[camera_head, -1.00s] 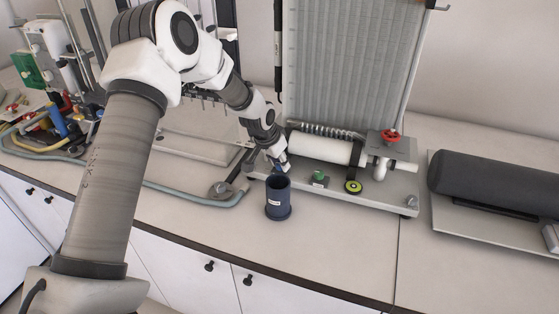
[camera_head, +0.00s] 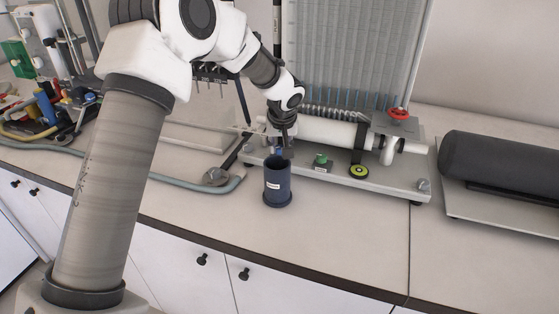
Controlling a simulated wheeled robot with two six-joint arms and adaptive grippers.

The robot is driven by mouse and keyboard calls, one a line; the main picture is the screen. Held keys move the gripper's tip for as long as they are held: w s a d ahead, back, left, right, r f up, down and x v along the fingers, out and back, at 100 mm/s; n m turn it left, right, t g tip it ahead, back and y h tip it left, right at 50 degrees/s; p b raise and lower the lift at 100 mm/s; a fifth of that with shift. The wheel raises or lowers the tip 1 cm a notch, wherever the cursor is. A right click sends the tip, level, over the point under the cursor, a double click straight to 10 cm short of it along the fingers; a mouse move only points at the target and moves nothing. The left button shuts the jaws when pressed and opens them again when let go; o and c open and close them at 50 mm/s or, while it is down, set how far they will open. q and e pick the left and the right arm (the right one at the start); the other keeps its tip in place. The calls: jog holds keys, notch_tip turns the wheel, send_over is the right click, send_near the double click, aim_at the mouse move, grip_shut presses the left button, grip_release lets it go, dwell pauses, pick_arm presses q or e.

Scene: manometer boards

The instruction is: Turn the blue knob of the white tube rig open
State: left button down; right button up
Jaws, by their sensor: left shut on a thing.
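The white tube rig is a white horizontal pipe (camera_head: 325,131) on a grey base plate (camera_head: 395,187), in front of a tall board of vertical tubes (camera_head: 350,50). Short blue columns show low in the tubes. The blue knob (camera_head: 278,151) is at the left end of the rig, mostly hidden by my left gripper (camera_head: 281,148). My left gripper points down and is shut on the knob; its fingertips are small and partly hidden behind the dark cup. My right gripper is out of view.
A dark blue cup (camera_head: 277,184) stands just in front of the gripper. The rig also carries a red wheel (camera_head: 398,113), a green knob (camera_head: 321,159) and a yellow-black disc (camera_head: 359,171). A dark cylinder (camera_head: 500,168) lies at right.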

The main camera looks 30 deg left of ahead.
pick_arm(q)
jog(key=shift+d+f+n+g+y+b, duration=0.1)
jog(key=shift+f+n+g+y+b, duration=0.1)
jog(key=shift+n+b, duration=0.3)
jog(key=shift+f+n+g+y+b, duration=0.1)
jog(key=shift+n+g+y+b, duration=0.1)
jog(key=shift+n+b, duration=0.3)
jog(key=shift+r+n, duration=0.2)
jog(key=shift+n, duration=0.7)
jog(key=shift+g, duration=0.3)
jog(key=c, duration=0.9)
grip_release()
jog(key=v, duration=1.2)
jog(key=shift+d, duration=0.1)
